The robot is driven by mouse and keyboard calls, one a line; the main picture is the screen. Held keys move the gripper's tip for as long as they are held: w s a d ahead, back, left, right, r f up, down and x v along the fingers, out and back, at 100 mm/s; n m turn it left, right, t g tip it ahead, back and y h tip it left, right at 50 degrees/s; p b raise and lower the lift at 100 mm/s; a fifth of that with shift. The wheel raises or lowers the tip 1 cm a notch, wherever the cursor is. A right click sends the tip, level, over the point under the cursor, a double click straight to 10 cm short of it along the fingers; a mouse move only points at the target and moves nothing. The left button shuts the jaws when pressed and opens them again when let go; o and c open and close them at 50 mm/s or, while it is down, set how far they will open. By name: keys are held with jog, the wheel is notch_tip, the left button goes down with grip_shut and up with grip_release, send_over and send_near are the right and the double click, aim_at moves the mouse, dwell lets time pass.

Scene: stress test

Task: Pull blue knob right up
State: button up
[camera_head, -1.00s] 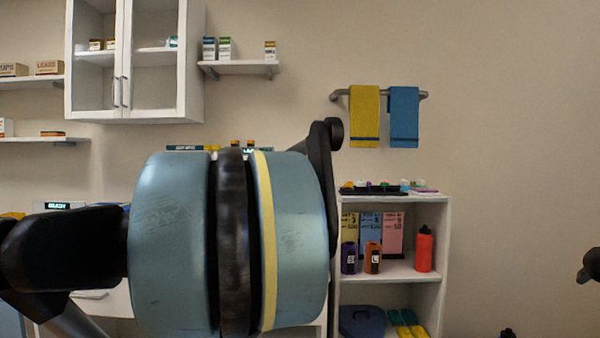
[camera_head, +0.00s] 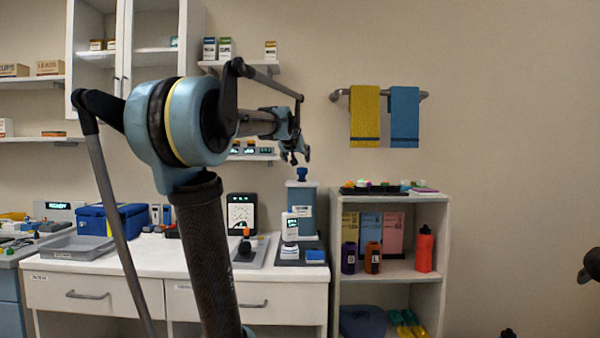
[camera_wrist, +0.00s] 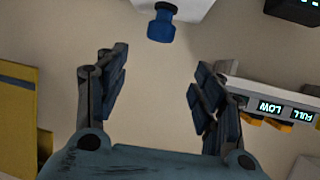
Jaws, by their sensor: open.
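The blue knob (camera_head: 302,174) stands on top of a grey-blue device (camera_head: 302,200) at the right end of the white counter. In the wrist view the knob (camera_wrist: 161,25) shows near the top edge, on a pale surface. My gripper (camera_head: 295,156) is just above and slightly left of the knob in the head view. In the wrist view my gripper (camera_wrist: 157,88) is open and empty, its dark fingers spread wide. The knob lies beyond the fingertips, roughly centred between them, with a gap. Nothing hides the knob in either view.
A shelf with LOW and FULL displays (camera_wrist: 285,108) is close to the right finger in the wrist view. A gauge panel (camera_head: 241,212) and a blue box (camera_head: 112,219) stand on the counter (camera_head: 175,255). A shelf unit (camera_head: 440,230) is to the right.

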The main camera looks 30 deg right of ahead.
aim_at(302, 173)
jog(key=x, duration=1.5)
jog(key=shift+w+d+f, duration=0.1)
jog(key=shift+w+f, duration=0.15)
jog(key=shift+w, duration=0.1)
